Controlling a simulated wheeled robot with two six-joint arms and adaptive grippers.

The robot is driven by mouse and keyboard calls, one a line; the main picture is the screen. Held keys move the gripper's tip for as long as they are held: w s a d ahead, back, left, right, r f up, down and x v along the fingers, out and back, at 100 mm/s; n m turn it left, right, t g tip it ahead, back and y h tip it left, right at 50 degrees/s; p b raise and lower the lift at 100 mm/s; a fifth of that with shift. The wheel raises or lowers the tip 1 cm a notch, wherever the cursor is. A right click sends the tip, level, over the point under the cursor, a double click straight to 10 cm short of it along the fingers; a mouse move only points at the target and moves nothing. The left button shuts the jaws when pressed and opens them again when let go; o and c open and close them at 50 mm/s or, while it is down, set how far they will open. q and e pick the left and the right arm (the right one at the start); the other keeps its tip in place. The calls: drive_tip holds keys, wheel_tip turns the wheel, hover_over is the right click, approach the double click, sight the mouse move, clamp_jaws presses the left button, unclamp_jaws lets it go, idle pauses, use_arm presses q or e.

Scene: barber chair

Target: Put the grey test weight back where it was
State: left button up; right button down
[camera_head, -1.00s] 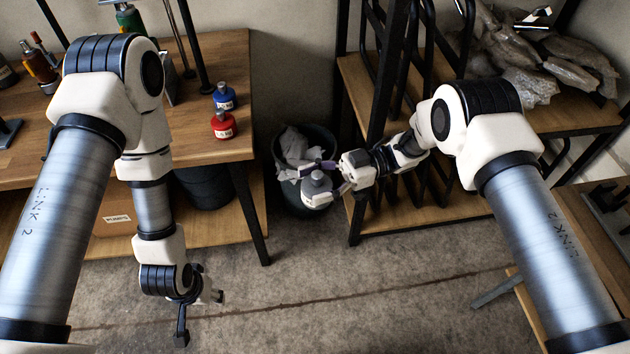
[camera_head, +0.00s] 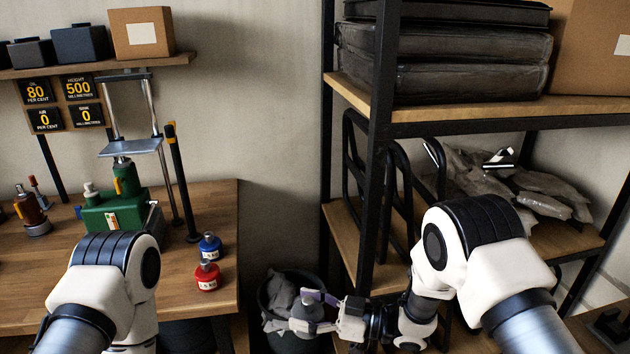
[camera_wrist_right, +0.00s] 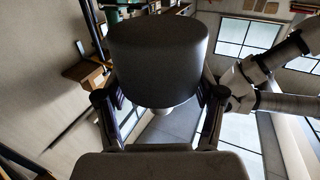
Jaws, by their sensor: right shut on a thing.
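My right gripper (camera_head: 314,310) is shut on the grey test weight (camera_head: 307,308). The weight shows in front of the dark bin's opening in the head view, between bench and rack. In the right wrist view the weight (camera_wrist_right: 158,62) is a large dark grey cylinder between the two fingers, with a pale narrower part below it. A blue weight (camera_head: 210,247) and a red weight (camera_head: 208,276) stand on the wooden bench (camera_head: 205,205) near its right edge. My left arm shows at lower left; its gripper is out of view.
The dark bin (camera_head: 268,297) holds crumpled grey material. A green machine (camera_head: 118,212) with a raised platform and a black post (camera_head: 182,180) stand on the bench, left of the coloured weights. A black-framed rack (camera_head: 380,150) rises close to my right arm.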

drive_tip(key=w+d+f+m+t+h, duration=0.35)
drive_tip(key=d+m+t+h, duration=0.4)
drive_tip(key=d+t, duration=0.25)
drive_tip(key=d+f+m+t+h, duration=0.1)
drive_tip(key=d+m+t+h, duration=0.3)
drive_tip(key=d+m+h, duration=0.45)
drive_tip(key=s+d+r+h, duration=0.1)
drive_tip(key=s+d+r, duration=0.1)
drive_tip(key=s, duration=0.3)
drive_tip(key=shift+d+n, duration=0.4)
drive_tip(key=shift+d, duration=0.3)
drive_tip(key=shift+r, duration=0.1)
